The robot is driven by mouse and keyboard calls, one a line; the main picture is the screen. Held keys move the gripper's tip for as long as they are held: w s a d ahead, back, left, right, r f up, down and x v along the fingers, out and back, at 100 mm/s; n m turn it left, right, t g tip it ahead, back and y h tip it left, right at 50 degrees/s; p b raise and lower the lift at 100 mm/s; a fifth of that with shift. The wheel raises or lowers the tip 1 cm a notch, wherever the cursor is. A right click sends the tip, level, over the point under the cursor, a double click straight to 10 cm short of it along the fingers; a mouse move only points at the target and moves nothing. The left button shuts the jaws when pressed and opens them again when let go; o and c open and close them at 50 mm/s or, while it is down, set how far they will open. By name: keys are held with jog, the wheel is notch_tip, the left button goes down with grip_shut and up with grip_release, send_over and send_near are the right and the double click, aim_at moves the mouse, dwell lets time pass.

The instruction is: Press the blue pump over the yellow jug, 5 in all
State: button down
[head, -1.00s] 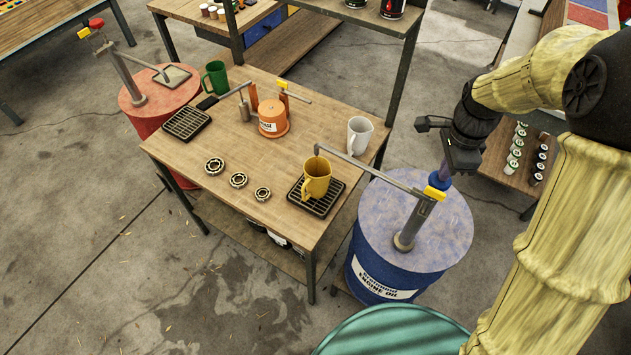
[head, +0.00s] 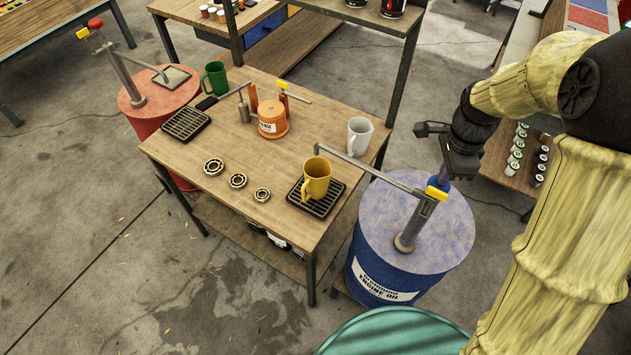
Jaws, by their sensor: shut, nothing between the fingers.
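The blue pump stands on the blue engine oil drum (head: 375,225). It has a grey post (head: 412,232), a yellow collar, a blue knob (head: 441,184) at the top and a long grey spout arm (head: 372,171) to the left. The yellow jug (head: 316,182) stands upright on a black grate (head: 334,203), under the spout's end. What is inside the jug cannot be made out. My gripper (head: 446,168) is shut and empty, pointing down right at the blue knob. Whether it touches the knob cannot be told.
The wooden bench (head: 210,172) also holds a white mug (head: 359,136), an orange pot (head: 271,120) with its own pump, a green mug (head: 216,77) and bearing rings. A red drum (head: 150,118) with another pump is at left. A teal drum (head: 395,335) stands in front.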

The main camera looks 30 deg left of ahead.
jog(key=shift+s+f+b, duration=0.1)
jog(key=shift+f+b, duration=0.2)
jog(key=shift+f, duration=0.3)
jog(key=shift+r, duration=0.1)
jog(key=shift+r+p, duration=3.25)
jog(key=shift+r, duration=0.55)
notch_tip(320, 180, up, 6)
jog(key=p, duration=0.5)
